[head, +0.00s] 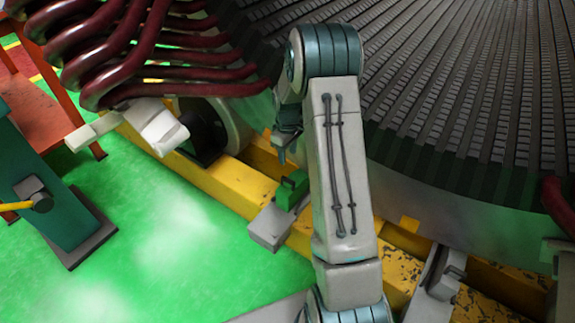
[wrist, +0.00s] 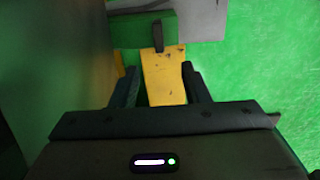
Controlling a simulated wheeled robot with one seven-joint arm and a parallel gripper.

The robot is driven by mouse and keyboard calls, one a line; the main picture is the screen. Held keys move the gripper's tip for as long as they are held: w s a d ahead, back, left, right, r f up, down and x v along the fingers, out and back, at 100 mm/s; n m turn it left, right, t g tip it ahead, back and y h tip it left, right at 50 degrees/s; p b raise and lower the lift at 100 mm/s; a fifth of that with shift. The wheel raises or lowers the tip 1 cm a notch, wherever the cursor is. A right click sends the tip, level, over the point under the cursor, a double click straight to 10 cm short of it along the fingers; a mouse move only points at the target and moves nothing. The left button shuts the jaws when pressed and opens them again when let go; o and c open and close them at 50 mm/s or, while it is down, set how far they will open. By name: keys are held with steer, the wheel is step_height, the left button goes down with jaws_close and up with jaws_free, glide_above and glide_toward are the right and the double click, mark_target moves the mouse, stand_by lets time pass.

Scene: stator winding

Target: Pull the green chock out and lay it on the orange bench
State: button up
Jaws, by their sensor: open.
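The green chock (head: 291,191) sits on the yellow beam under the edge of the stator, against a grey metal block. In the wrist view, the chock (wrist: 138,32) is at the top, with a dark handle-like piece (wrist: 158,37) standing on its near side. My gripper (head: 283,156) is above and slightly left of the chock in the head view, partly hidden by my own arm. In the wrist view my gripper (wrist: 160,74) is open, its two fingers apart and empty, short of the chock. The orange bench (head: 38,118) stands at the far left, partly cut off.
The yellow beam (head: 225,182) runs beneath the large slotted stator (head: 470,100). Dark red coil bars (head: 110,45) crowd the upper left. A grey block (head: 268,228) juts out beside the chock. A teal stand (head: 60,195) is at left. Green floor between is clear.

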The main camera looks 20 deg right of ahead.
mark_target(288, 180)
steer(key=shift+w+d+f, duration=0.1)
steer(key=shift+w+f, duration=0.05)
steer(key=shift+f, duration=0.55)
step_height(288, 180, down, 14)
steer(key=b, duration=0.5)
steer(key=shift+r, duration=0.1)
jaws_close()
